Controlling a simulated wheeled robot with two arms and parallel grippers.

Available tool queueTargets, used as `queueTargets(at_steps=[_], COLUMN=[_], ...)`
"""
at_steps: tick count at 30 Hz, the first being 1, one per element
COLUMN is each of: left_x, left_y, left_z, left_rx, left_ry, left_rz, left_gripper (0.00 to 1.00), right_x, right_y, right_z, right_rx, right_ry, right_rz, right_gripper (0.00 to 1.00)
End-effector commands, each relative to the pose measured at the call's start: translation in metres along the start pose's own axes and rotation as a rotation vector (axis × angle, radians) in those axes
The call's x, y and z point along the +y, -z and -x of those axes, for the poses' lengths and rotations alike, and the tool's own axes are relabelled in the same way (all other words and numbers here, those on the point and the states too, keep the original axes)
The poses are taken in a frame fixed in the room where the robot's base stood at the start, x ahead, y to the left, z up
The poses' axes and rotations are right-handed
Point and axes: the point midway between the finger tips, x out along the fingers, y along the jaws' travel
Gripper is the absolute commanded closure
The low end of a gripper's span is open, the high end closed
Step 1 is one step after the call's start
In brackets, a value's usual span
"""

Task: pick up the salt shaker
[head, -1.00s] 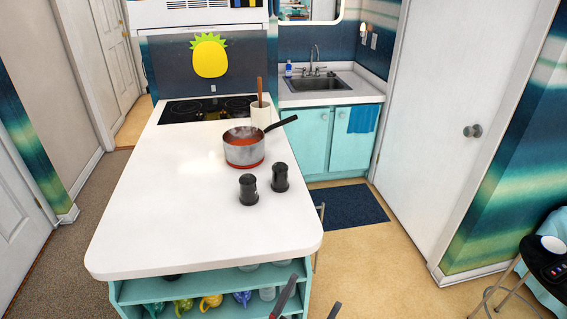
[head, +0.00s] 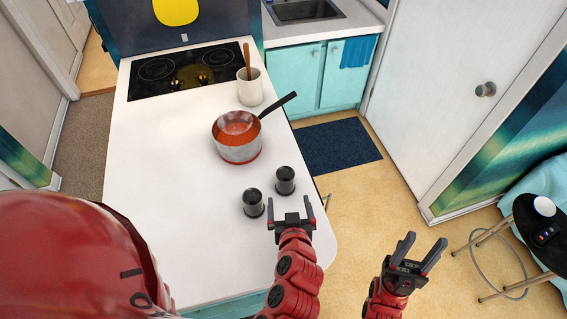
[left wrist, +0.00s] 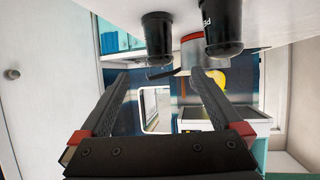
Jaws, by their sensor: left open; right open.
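Two black shakers stand upright on the white counter. In the head view the left shaker (head: 253,203) is nearer and the right shaker (head: 285,180) is farther back. The left wrist view is upside down; there the right-hand shaker (left wrist: 222,32) shows the letters "PE" and the left-hand shaker (left wrist: 157,35) shows no readable label. My left gripper (head: 290,208) is open and empty, just in front of the shakers, its fingers pointing towards them. In the left wrist view the open jaws (left wrist: 160,90) have nothing between them. My right gripper (head: 413,255) is open and empty, right of the counter.
A pot of red liquid (head: 237,137) stands behind the shakers, its handle pointing back right. A white crock (head: 250,88) and the cooktop (head: 188,72) are farther back. The counter's left part (head: 160,180) is clear. A stool (head: 540,230) stands far right.

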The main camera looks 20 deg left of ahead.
Motion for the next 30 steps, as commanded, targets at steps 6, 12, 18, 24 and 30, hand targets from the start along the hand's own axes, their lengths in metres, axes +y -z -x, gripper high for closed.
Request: queueTargets(at_steps=[6, 12, 18, 24, 30], left_x=[-0.005, -0.004, -0.005, -0.004, -0.003], left_y=[-0.009, -0.009, 0.001, 0.0, -0.001], left_z=[-0.034, -0.074, -0.101, -0.117, -0.128], left_rx=[-0.007, -0.001, -0.005, -0.004, -0.006], left_ry=[0.017, 0.014, 0.015, 0.01, 0.01], left_rz=[0.014, 0.014, 0.005, 0.005, 0.002], left_gripper=[0.0, 0.0, 0.0, 0.0, 0.0], right_x=[-0.002, -0.003, -0.003, -0.003, -0.002], right_y=[-0.006, -0.012, -0.01, -0.009, -0.007], right_z=[0.033, 0.07, 0.058, 0.052, 0.044], right_rx=[-0.001, -0.001, 0.0, 0.0, 0.0], right_ry=[0.0, 0.0, 0.0, 0.0, 0.0], right_rz=[0.0, 0.0, 0.0, 0.0, 0.0], right_gripper=[0.5, 0.5, 0.5, 0.5, 0.5])
